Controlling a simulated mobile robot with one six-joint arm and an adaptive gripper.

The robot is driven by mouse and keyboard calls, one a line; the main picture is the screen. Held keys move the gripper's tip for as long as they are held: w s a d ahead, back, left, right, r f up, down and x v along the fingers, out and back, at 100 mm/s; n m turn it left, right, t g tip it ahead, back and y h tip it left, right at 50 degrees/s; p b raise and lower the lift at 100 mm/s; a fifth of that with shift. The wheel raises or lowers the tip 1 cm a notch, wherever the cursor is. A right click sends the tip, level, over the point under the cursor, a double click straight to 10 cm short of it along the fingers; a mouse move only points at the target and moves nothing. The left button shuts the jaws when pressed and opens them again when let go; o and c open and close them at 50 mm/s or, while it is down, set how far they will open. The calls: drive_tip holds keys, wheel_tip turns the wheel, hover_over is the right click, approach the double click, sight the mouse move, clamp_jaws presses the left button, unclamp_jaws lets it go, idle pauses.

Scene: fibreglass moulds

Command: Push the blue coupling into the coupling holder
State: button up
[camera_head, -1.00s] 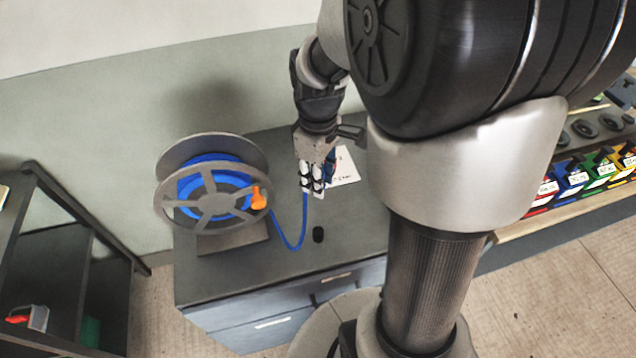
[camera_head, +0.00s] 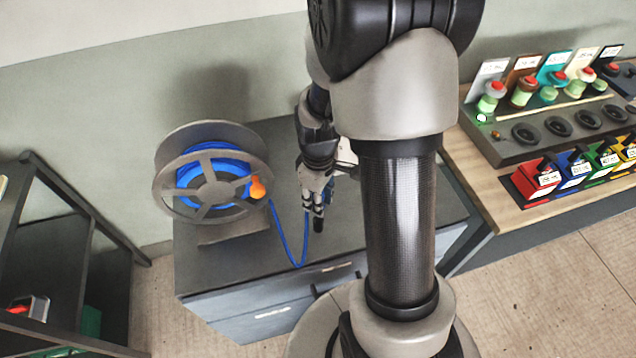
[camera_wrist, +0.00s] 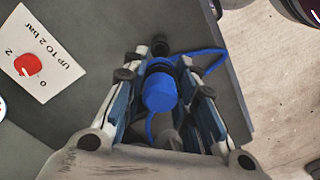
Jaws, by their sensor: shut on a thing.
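The blue coupling (camera_wrist: 160,92) sits between the fingers of my gripper (camera_wrist: 163,80) in the wrist view, which is shut on it. The coupling holder, a small black upright piece (camera_head: 319,226), stands near the front of the dark cabinet top. It also shows just beyond the coupling in the wrist view (camera_wrist: 160,45). My gripper (camera_head: 314,200) is low, right beside the holder in the head view. I cannot tell whether coupling and holder touch. A blue hose (camera_head: 296,258) hangs in a loop from the reel to my gripper. The coupling is hidden in the head view.
A hose reel (camera_head: 212,182) with an orange knob (camera_head: 257,188) stands left on the cabinet top (camera_head: 350,235). A white sheet with a red dial (camera_wrist: 40,60) lies nearby. Right is a bench (camera_head: 490,200) with coloured bins. A dark shelf (camera_head: 60,240) stands left.

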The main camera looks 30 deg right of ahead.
drive_tip(key=shift+f, duration=0.15)
drive_tip(key=shift+f+b, duration=2.35)
drive_tip(key=shift+f, duration=0.55)
drive_tip(key=shift+f+b, duration=0.4)
drive_tip(key=shift+f, duration=0.15)
idle(0.3)
drive_tip(key=o, duration=1.2)
drive_tip(key=shift+c, duration=0.2)
wheel_tip(320, 180, up, 12)
